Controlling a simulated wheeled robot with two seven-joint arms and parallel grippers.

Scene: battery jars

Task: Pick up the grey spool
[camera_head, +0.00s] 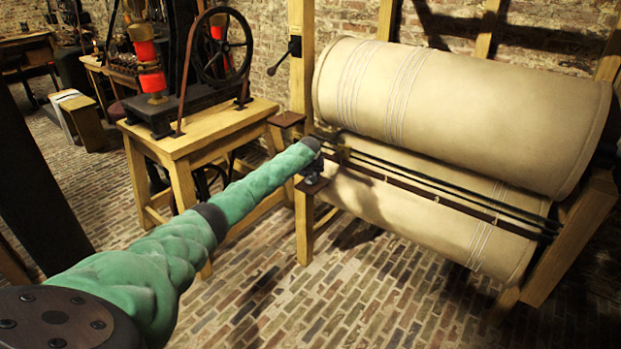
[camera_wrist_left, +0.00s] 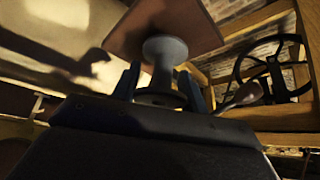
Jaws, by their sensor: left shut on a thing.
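The grey spool (camera_wrist_left: 164,65) is in the left wrist view, with a wide rounded end and a narrower waist. My left gripper (camera_wrist_left: 160,88) is shut on it, with one finger on each side. The spool's lower part is partly hidden by the gripper body. A brown board (camera_wrist_left: 205,22) lies right behind the spool; I cannot tell whether they touch. In the head view my left arm reaches to the wooden post by the big rollers, and my left gripper (camera_head: 313,180) is small and dark there. The spool is too small to make out there. My right gripper is not in view.
Two large cream rollers (camera_head: 460,105) fill the right, with dark rails (camera_head: 440,195) between them. Small brown shelves (camera_head: 287,119) are on the wooden post (camera_head: 302,60). A wooden table (camera_head: 205,135) with a wheeled machine (camera_head: 222,50) stands left. The brick floor in front is clear.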

